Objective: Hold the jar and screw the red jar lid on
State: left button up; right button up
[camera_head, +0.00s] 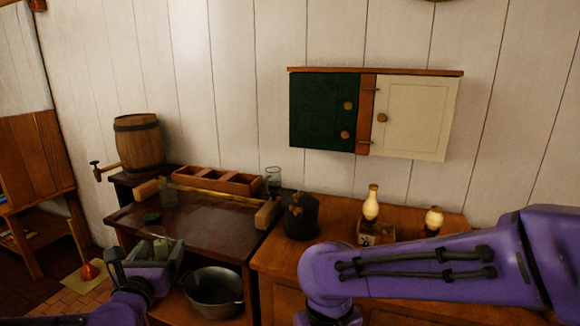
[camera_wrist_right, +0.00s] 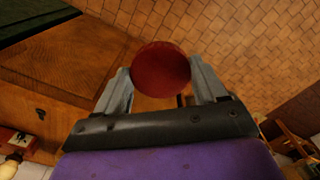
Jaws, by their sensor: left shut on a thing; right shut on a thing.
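My right gripper (camera_wrist_right: 160,88) is shut on the red jar lid (camera_wrist_right: 160,70) in the right wrist view. The lid is a round red disc seen face on between the two grey fingers. In the head view my left gripper (camera_head: 152,251) is low at the left, in front of the dark worktable. It is shut on a small pale greenish thing (camera_head: 160,247) that looks like the jar, mostly hidden by the fingers. The right gripper and the red lid do not show in the head view; only my purple right arm does. The lid and the held jar are apart.
A metal pot (camera_head: 212,290) sits below. A dark canister (camera_head: 301,217) and lamps (camera_head: 371,205) stand on the cabinet to the right.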

pick_arm(q)
jog(key=s+d+f+h, duration=0.1)
jog(key=s+d+f, duration=0.5)
jog(key=d+f, duration=0.2)
notch_tip(320, 180, down, 2)
jog(key=shift+d+f+m, duration=0.1)
jog(key=shift+d+m, duration=0.25)
jog(key=shift+m, duration=0.05)
pick_arm(e)
jog(key=w+d+f+m, duration=0.2)
jog(key=w+d+f, duration=0.1)
jog(key=d, duration=0.4)
jog(key=w+d+f+m, duration=0.2)
jog(key=w+d+f, duration=0.2)
jog(key=d, duration=0.3)
jog(key=shift+w+f, duration=0.2)
jog(key=shift+d, duration=0.1)
pick_arm(q)
jog(key=s+d+f+m+g+h, duration=0.2)
jog(key=s+d+f+m+h, duration=0.1)
jog(key=d+f+m+h, duration=0.1)
jog(key=s+d+f+m+g+h, duration=0.2)
jog(key=s+d+f+m+h, duration=0.1)
jog(key=d+f+h, duration=0.4)
jog(key=d+m, duration=0.1)
jog(key=d, duration=0.2)
jog(key=shift+d+h, duration=0.2)
jog(key=shift+h, duration=0.2)
